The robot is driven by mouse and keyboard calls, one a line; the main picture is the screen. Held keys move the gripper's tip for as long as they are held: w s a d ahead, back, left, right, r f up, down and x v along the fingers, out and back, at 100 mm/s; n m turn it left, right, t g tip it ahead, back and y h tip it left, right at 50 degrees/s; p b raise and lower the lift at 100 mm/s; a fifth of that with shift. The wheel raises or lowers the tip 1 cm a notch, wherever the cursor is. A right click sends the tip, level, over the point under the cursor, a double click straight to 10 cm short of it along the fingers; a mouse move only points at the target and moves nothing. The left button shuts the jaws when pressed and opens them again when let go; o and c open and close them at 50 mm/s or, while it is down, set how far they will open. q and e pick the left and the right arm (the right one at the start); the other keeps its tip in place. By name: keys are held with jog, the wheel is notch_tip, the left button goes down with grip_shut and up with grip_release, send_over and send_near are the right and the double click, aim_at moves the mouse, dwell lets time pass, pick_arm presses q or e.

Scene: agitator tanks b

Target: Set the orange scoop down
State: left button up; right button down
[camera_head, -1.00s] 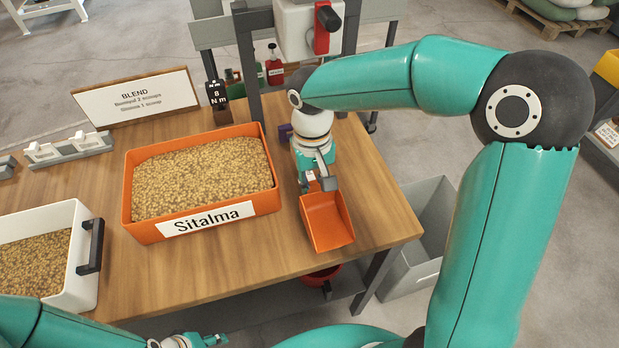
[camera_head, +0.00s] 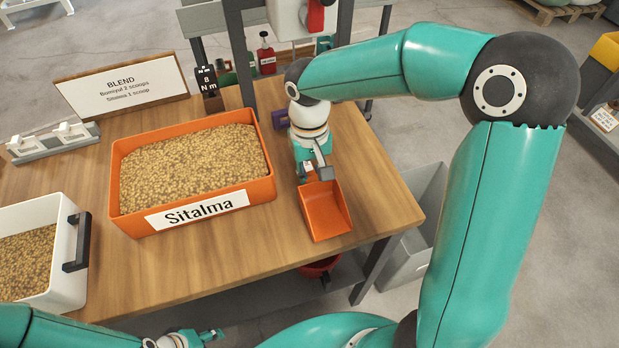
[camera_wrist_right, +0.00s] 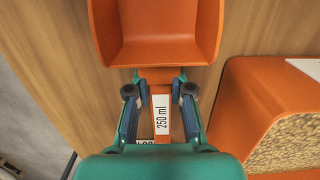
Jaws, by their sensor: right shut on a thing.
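The orange scoop (camera_head: 325,212) is at the right part of the wooden table, right of the orange bin labelled Sitalma (camera_head: 262,190). My right gripper (camera_head: 312,174) is shut on the scoop's handle. In the right wrist view, the handle with its "250 ml" label (camera_wrist_right: 161,114) lies between the two fingers (camera_wrist_right: 160,100), and the scoop's open bowl (camera_wrist_right: 158,30) points away from the gripper. The bowl looks empty. The scoop is low over the wood; I cannot tell if it touches. My left gripper (camera_head: 210,335) is at the bottom edge, and its jaws are unclear.
A white bin (camera_head: 70,290) with a dark handle holds grain at the left. A BLEND sign (camera_head: 125,90) and a small torque display (camera_head: 207,82) stand behind. The wood (camera_head: 375,200) right of the scoop is bare up to the table edge. A grey bin (camera_head: 405,255) stands below.

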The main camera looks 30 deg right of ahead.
aim_at(311, 171)
jog(key=shift+s+r, duration=0.1)
jog(key=shift+f, duration=0.2)
jog(key=c, duration=1)
grip_release()
jog(key=shift+r, duration=0.1)
jog(key=shift+c, duration=0.2)
jog(key=shift+w+r, duration=0.2)
jog(key=shift+r, duration=1.75)
jog(key=shift+w+r, duration=0.2)
jog(key=shift+r, duration=1.7)
jog(key=shift+s, duration=0.1)
